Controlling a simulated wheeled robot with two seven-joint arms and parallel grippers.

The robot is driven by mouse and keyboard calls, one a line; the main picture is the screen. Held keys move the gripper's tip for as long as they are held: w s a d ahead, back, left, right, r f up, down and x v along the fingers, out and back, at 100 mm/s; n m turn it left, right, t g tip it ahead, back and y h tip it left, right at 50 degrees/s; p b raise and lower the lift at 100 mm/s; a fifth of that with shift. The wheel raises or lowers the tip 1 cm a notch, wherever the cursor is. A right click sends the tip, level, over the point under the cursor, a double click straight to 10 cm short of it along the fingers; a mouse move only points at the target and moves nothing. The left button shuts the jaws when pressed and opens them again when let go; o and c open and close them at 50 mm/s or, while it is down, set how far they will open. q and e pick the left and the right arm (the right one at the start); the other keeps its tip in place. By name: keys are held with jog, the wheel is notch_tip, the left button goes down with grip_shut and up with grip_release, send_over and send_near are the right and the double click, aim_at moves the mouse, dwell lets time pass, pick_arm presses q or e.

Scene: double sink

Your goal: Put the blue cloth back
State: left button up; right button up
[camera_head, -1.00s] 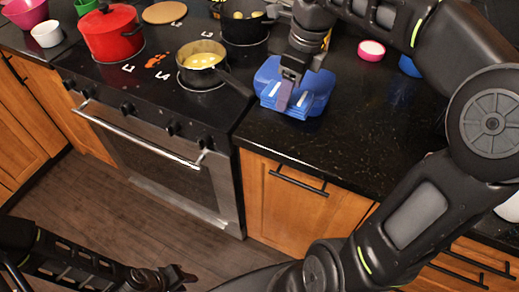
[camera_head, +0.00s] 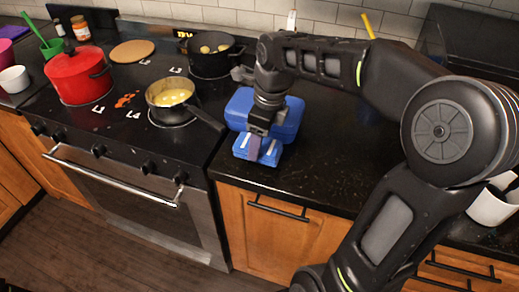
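The wrist hides the middle of the blue item. I cannot tell whether the fingers are closed on it. My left gripper is not in view.
A red pot (camera_head: 79,77), a black pot (camera_head: 211,55) and an orange spill (camera_head: 127,100) are on the stove. The front counter (camera_head: 315,185) is clear.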

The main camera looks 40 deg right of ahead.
aim_at(267, 146)
jog(key=shift+f, duration=1.85)
jog(key=shift+f, duration=0.2)
jog(key=o, duration=1.2)
jog(key=shift+r, duration=0.15)
jog(key=r, duration=0.4)
jog(key=s+r, duration=0.1)
jog(key=r, duration=0.3)
jog(key=d+r, duration=0.1)
jog(key=r, duration=0.3)
jog(key=shift+s, duration=0.25)
